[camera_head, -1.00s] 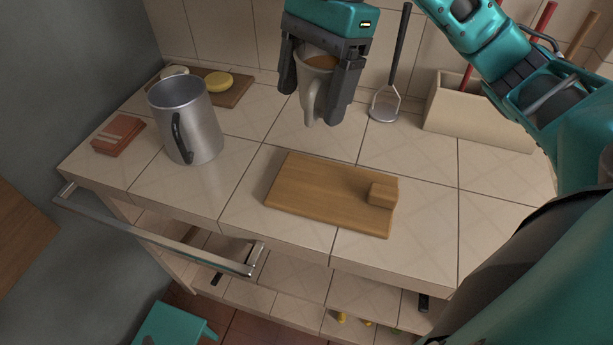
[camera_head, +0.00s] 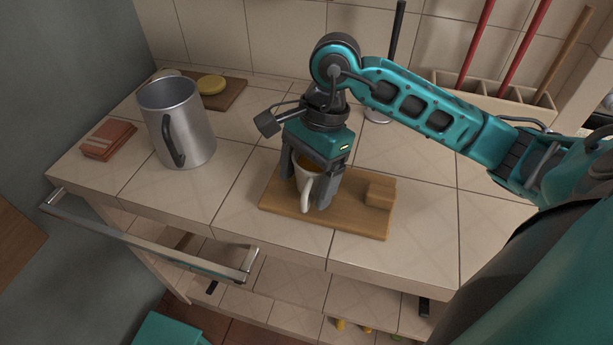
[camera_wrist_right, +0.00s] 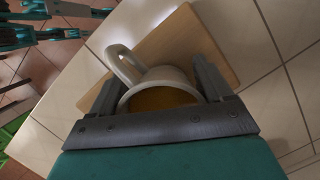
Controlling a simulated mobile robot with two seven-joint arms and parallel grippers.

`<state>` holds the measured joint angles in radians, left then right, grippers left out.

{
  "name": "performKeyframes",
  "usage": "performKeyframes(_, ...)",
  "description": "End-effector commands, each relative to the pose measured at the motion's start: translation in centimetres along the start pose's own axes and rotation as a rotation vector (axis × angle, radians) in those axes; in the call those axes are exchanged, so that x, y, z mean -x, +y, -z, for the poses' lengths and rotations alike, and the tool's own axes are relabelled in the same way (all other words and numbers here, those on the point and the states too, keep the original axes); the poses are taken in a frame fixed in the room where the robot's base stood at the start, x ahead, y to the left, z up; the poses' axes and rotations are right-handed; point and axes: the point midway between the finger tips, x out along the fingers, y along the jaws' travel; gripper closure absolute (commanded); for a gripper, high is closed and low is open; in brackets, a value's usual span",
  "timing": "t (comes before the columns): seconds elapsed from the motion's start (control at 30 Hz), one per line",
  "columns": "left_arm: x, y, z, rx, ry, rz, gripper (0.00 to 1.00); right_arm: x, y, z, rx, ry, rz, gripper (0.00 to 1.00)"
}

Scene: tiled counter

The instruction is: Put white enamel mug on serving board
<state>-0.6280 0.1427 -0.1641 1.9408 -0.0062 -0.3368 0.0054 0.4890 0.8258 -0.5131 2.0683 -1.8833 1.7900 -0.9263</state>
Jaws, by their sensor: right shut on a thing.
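The white enamel mug (camera_head: 307,184) is upright between the fingers of my right gripper (camera_head: 308,190), which is shut on it. Brown contents show inside the mug, and its handle points toward the front. The mug is over the left-middle part of the wooden serving board (camera_head: 343,219); whether its base touches the board I cannot tell. In the right wrist view the mug (camera_wrist_right: 161,76) sits between both fingers, with the board (camera_wrist_right: 190,42) beyond it. My left gripper is out of view.
A small wooden block (camera_head: 380,193) is at the board's right end. A large metal pitcher (camera_head: 187,135) stands to the left, near a reddish stack (camera_head: 108,139). A yellow item (camera_head: 211,85) lies on a back board. A utensil holder (camera_head: 500,107) is back right.

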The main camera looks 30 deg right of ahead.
Motion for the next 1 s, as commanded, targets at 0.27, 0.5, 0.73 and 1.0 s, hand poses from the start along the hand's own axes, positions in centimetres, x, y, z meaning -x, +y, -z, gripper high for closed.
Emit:
performKeyframes(0.27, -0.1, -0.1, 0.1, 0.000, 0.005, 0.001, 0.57, -0.2, -0.1, 0.1, 0.001, 0.000, 0.003, 0.62)
performKeyframes(0.5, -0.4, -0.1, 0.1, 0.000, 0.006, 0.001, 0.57, -0.5, 0.0, 0.1, 0.000, 0.000, 0.001, 0.08)
performKeyframes(0.73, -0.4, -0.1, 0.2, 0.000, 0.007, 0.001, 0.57, -0.4, 0.0, 0.1, 0.000, 0.000, 0.001, 0.00)
performKeyframes(1.0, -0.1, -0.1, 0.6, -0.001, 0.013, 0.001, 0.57, 1.0, -0.1, 0.1, 0.000, 0.002, 0.005, 0.00)
